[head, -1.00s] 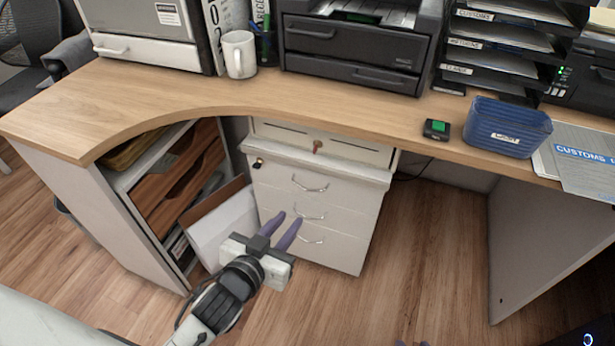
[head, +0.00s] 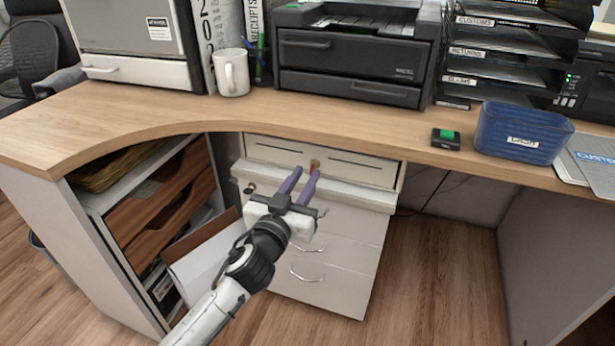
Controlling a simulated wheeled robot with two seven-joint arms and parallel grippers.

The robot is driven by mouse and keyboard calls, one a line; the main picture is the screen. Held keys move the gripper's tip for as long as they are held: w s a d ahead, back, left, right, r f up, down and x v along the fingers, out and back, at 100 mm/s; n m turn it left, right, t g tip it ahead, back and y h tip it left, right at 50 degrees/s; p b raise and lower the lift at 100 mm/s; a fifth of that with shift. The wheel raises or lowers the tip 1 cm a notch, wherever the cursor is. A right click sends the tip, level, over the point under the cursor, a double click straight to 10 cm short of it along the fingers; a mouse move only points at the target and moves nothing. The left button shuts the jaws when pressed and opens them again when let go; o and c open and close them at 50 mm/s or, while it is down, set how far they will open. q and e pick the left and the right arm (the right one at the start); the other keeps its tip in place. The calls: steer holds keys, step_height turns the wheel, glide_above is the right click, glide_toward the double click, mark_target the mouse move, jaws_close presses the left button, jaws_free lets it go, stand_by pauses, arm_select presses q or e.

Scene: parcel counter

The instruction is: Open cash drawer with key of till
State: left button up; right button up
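The till (head: 361,169) is a pale cash drawer mounted under the wooden counter, and its front looks closed. A small brown-orange key (head: 314,164) sticks out of the middle of its front. My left gripper (head: 306,172) reaches up from below with its two purple fingers apart and nothing seen between them. The right fingertip is just below the key in the picture; I cannot tell whether it touches. My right gripper is out of view.
A white drawer cabinet (head: 352,247) with a small lock knob (head: 250,188) stands below the till. A blue bin (head: 522,132) and a green-topped device (head: 446,138) sit on the counter.

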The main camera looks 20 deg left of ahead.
mark_target(312, 169)
arm_select(q)
steer(key=shift+w, duration=1.1)
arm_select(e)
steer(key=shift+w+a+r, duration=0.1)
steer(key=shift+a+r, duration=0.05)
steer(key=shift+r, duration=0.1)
arm_select(q)
jaws_close()
